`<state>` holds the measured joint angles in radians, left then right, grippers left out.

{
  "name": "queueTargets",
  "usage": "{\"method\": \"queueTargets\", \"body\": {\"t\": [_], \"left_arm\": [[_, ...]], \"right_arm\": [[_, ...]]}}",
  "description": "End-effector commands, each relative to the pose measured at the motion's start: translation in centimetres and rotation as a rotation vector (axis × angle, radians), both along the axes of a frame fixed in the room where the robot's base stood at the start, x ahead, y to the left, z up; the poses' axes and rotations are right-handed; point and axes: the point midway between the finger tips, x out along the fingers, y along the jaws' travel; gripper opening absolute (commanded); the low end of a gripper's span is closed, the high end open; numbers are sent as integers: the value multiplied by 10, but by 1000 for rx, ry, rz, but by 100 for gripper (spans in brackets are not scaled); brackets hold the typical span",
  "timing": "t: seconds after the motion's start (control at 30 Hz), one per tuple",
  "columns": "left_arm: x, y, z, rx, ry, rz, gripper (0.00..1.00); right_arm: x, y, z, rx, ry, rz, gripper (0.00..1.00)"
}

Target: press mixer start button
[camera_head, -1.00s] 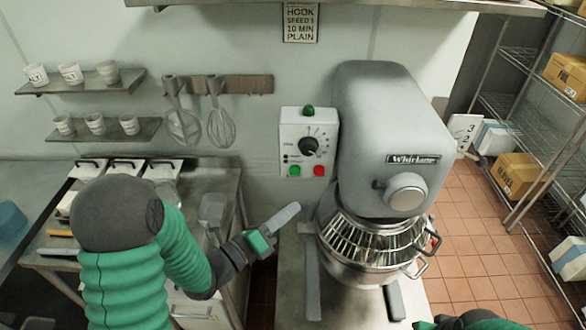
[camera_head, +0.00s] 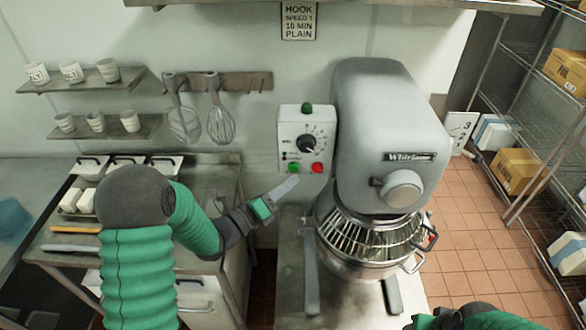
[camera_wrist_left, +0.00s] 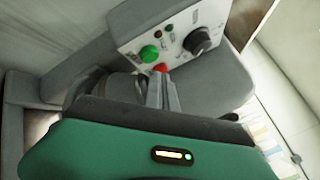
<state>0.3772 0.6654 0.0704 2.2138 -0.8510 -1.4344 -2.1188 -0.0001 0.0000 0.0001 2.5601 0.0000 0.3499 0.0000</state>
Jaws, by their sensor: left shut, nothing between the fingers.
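In the left wrist view the fingers (camera_wrist_left: 162,88) point up near the red button (camera_wrist_left: 161,68), with the green button (camera_wrist_left: 149,53) to the left. I cannot tell whether they touch the box. My right arm shows at the bottom right; its fingers are hidden.
The mixer bowl (camera_head: 368,245) with its wire guard stands below the mixer head. Whisks (camera_head: 220,124) hang on a wall rail to the left. Metal shelving (camera_head: 520,110) stands at the right. A counter with lidded tins (camera_head: 127,165) is behind my left arm.

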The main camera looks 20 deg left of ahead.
Motion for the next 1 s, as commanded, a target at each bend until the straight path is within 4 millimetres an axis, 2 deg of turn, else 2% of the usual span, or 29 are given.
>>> {"method": "queueTargets", "body": {"t": [0.2, 1.0], "left_arm": [[10, 3, 0, 0, -2, 0, 0], [10, 3, 0, 0, -1, 1, 0]], "right_arm": [[0, 0, -6, 0, 0, 0, 58], [0, 0, -5, 0, 0, 0, 58]]}}
